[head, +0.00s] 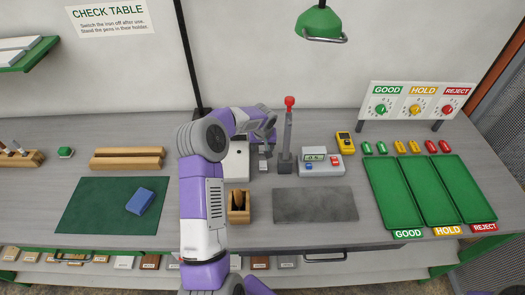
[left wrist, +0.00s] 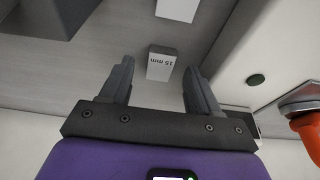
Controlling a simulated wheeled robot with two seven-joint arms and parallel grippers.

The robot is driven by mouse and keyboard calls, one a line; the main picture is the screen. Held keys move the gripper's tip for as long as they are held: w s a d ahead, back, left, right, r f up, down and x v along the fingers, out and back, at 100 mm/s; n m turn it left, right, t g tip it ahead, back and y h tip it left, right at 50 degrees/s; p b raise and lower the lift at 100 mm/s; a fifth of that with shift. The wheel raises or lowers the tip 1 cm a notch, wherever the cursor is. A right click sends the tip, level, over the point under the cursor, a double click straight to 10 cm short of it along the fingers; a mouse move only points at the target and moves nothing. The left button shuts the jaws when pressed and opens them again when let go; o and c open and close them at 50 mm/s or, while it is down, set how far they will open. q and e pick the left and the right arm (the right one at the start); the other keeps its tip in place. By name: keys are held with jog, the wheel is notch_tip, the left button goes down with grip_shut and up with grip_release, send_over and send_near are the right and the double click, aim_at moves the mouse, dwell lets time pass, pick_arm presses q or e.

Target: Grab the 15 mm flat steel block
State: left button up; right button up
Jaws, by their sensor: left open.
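The 15 mm flat steel block (left wrist: 161,66) is a small light grey block with "15 mm" printed on its side. In the left wrist view it shows between and beyond the fingertips; I see no clear contact. In the head view a small pale block (head: 263,166) sits just below my left gripper (head: 263,150), beside the white box. My left gripper, also in the left wrist view (left wrist: 157,78), is open and empty, fingers on either side of the block in the picture. My right gripper is not in view.
A white box (head: 236,163) stands left of the gripper and a grey post with a red knob (head: 288,130) right of it. A display unit (head: 320,162), grey plate (head: 315,205) and wooden holder (head: 238,206) are close by. Green trays (head: 394,197) lie further right.

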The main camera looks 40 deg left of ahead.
pick_arm(q)
jog(key=shift+w+a+f, duration=0.1)
jog(key=shift+f, duration=0.4)
grip_shut()
jog(key=shift+r, duration=0.15)
